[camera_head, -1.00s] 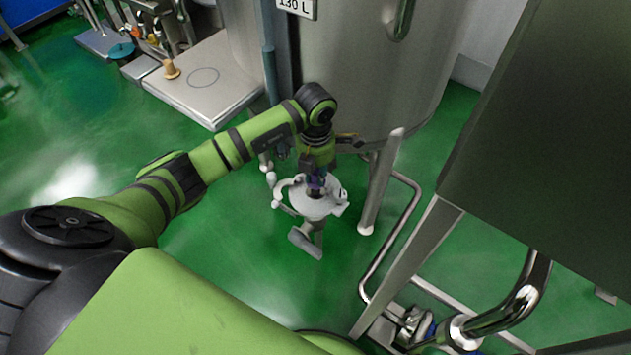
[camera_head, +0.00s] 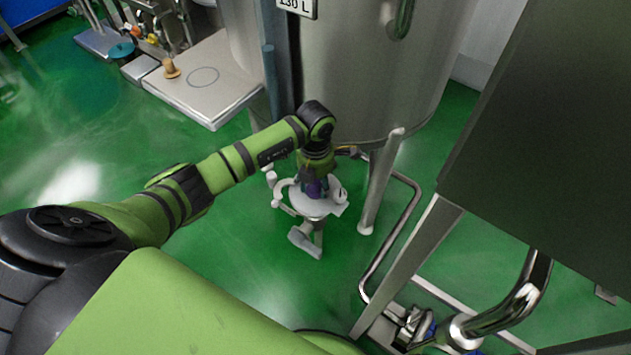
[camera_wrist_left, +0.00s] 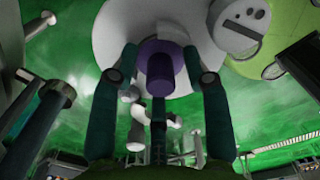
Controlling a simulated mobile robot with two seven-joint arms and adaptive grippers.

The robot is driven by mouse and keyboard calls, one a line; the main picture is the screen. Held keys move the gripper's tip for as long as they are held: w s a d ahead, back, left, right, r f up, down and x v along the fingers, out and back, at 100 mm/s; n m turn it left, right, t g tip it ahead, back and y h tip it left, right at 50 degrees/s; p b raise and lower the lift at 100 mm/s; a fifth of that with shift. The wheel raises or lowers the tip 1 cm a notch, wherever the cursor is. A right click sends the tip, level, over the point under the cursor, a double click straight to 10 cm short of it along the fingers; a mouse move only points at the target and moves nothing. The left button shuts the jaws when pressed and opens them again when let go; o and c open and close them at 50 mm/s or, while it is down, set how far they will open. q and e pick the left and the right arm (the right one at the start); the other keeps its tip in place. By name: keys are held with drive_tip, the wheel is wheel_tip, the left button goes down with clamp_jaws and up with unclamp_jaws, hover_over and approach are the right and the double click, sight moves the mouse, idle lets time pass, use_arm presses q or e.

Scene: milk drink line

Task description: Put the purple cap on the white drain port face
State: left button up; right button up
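The purple cap (camera_head: 315,188) is over the middle of the round white drain port face (camera_head: 302,205), below the tank. My left gripper (camera_head: 316,180) reaches down to it from above and partly covers it. In the left wrist view the purple cap (camera_wrist_left: 160,70) has a wide round end and a narrower stub towards the camera. The left gripper's fingers (camera_wrist_left: 162,62) stand apart on either side of the cap, with narrow gaps. The white face (camera_wrist_left: 150,22) is behind the cap; whether they touch is unclear. My right gripper is not in view.
A steel tank (camera_head: 350,70) stands close behind the gripper. Its steel leg (camera_head: 380,180) is just right of the white face, with a bent pipe (camera_head: 412,210) beyond. A large dark panel (camera_head: 545,130) fills the right. Green floor (camera_head: 250,245) is open in front.

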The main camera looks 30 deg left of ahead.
use_arm(q)
drive_tip(key=shift+r, duration=0.1)
wheel_tip(320, 180, up, 12)
idle(0.5)
drive_tip(key=shift+r, duration=0.1)
